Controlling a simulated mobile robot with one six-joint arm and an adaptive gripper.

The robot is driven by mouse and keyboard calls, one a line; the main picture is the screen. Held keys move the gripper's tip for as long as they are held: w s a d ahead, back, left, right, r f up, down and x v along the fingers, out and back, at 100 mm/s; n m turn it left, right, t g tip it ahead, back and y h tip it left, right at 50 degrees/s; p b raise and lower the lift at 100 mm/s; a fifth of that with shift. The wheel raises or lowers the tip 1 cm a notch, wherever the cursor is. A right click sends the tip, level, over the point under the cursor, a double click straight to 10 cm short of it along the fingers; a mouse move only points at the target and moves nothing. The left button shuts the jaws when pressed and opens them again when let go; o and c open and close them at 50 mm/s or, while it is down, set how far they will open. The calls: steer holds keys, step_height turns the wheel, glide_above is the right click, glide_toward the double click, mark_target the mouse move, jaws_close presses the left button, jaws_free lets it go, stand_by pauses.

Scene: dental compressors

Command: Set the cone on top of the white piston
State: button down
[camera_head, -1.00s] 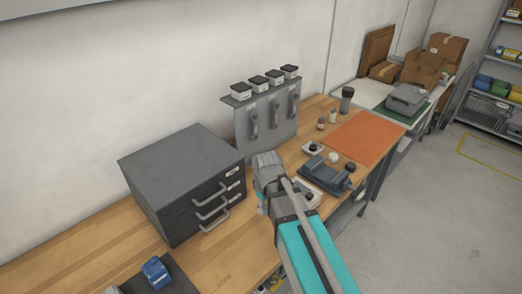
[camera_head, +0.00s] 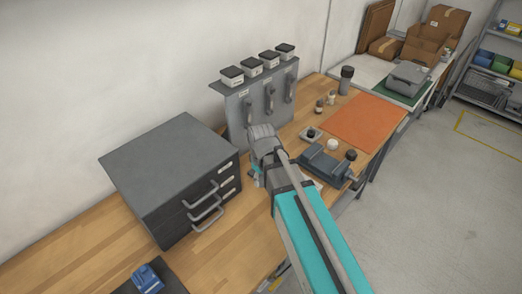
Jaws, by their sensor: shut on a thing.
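My gripper (camera_head: 263,150) is at the end of my teal and grey arm, in front of the grey hook panel and above the workbench. Its fingertips are hidden behind my wrist. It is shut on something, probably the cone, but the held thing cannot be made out. No cone shows elsewhere.
The vise-like device (camera_head: 325,165) is right of my gripper, with a black knob (camera_head: 351,155) nearby. A dark drawer cabinet (camera_head: 165,170) stands left. The hook panel (camera_head: 250,108) carries several lidded jars. An orange mat (camera_head: 362,122) lies clear at the right.

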steer(key=shift+w, duration=0.1)
steer(key=shift+w+f, duration=0.1)
steer(key=shift+w, duration=0.4)
steer(key=w, duration=0.4)
steer(key=w+f+b, duration=0.1)
steer(key=w, duration=0.4)
steer(key=w+d+b, duration=0.1)
steer(key=w, duration=0.3)
steer(key=shift+w+f, duration=0.35)
steer(key=shift+f, duration=0.05)
steer(key=shift+f, duration=0.15)
step_height(320, 180, down, 5)
steer(key=b, duration=0.5)
steer(key=shift+r, duration=0.25)
steer(key=shift+f+b, duration=0.55)
steer(key=shift+f, duration=0.1)
stand_by(2.2)
